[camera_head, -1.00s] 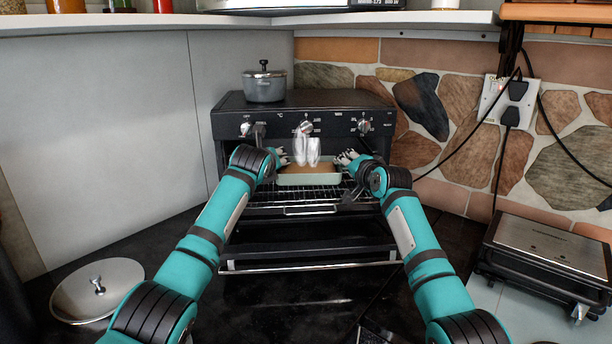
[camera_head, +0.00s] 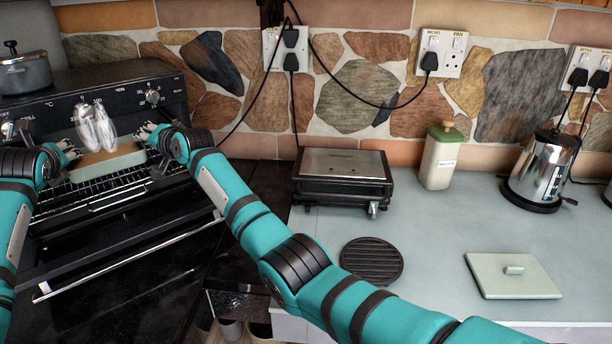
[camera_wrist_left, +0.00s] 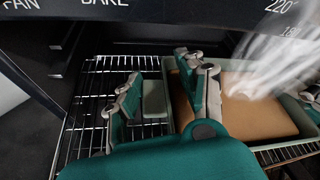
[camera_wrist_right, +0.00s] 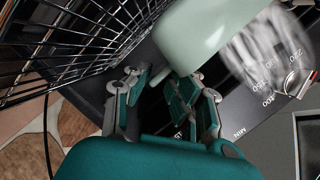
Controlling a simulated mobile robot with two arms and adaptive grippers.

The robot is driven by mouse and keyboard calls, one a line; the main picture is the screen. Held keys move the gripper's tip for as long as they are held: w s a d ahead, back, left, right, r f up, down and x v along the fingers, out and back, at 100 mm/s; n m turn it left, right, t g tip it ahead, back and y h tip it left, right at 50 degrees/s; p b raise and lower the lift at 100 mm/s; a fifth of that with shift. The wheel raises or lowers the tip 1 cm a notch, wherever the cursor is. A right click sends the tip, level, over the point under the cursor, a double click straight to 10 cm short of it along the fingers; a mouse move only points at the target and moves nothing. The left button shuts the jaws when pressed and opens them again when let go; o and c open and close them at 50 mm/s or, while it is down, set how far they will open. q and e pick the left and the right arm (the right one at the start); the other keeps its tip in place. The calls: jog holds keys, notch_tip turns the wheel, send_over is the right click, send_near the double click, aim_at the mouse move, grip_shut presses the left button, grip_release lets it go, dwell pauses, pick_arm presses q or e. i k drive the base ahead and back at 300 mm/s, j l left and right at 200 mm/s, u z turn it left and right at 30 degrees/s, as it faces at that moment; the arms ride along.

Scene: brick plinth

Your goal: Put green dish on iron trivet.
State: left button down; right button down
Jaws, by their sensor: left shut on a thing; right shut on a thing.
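The green dish (camera_head: 108,161), with brown food inside, is at the oven wire rack on the left of the head view. I cannot tell whether it rests on the rack or is slightly above it. My left gripper (camera_head: 66,153) is shut on its left end; the left wrist view shows the handle (camera_wrist_left: 154,98) between the fingers. My right gripper (camera_head: 152,136) is shut at its right end, beside the pale green dish wall (camera_wrist_right: 200,32). The iron trivet (camera_head: 371,260), a black ribbed disc, lies bare on the grey counter, under no gripper.
White steam (camera_head: 95,125) rises over the dish. The open oven door (camera_head: 125,250) is below. A black grill (camera_head: 343,178) stands behind the trivet, with a canister (camera_head: 439,160) and kettle (camera_head: 541,172) farther right. My right arm crosses before the trivet.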

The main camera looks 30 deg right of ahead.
aim_at(375, 259)
jog(key=k+l+z, duration=0.1)
jog(key=z, duration=0.15)
jog(key=k+l+z, duration=0.15)
jog(key=z, duration=0.15)
jog(key=k+j+z, duration=0.15)
jog(key=k+z, duration=0.55)
